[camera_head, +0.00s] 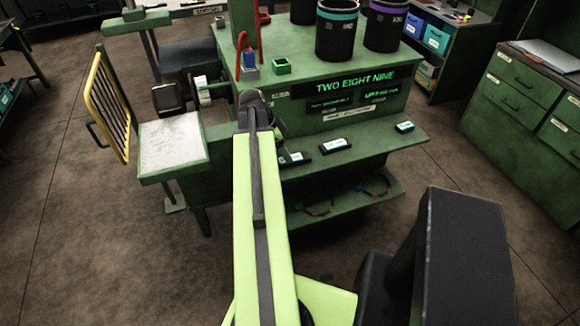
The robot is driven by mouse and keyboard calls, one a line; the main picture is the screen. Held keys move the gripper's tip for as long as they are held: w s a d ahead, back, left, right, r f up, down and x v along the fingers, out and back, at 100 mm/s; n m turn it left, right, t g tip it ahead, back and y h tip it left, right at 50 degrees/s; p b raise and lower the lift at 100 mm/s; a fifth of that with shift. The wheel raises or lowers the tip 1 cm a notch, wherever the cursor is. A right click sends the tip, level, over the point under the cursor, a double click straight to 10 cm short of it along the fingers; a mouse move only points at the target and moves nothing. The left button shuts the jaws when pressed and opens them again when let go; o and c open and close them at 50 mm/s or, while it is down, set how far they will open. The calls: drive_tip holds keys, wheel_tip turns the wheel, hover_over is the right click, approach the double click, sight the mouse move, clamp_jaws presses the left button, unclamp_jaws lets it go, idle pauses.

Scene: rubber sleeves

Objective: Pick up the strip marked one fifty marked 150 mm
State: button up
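Several small dark pieces with pale labels lie on the green front ledge of the bench: one at the left (294,158), one in the middle (335,146) and one at the right (404,127). Their labels are too small to read, so I cannot tell which is the strip marked 150 mm. My lime-green arm reaches forward from the bottom of the picture. My gripper (278,128) is at its far end, mostly hidden behind the arm, just left of and behind the left piece. Its fingers do not show clearly.
The green bench (372,102) carries a dark sign reading TWO EIGHT NINE, with black bins (337,35) on top. A lower shelf (345,205) holds thin looped items. A yellow-framed rack (108,105) stands at left, green drawers (530,85) at right. Open floor lies around the bench.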

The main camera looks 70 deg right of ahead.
sight(301, 158)
drive_tip(key=b+x, duration=0.4)
drive_tip(key=x, duration=0.1)
drive_tip(key=shift+s+a, duration=0.1)
drive_tip(key=shift+s, duration=0.05)
drive_tip(key=shift+r, duration=0.1)
clamp_jaws()
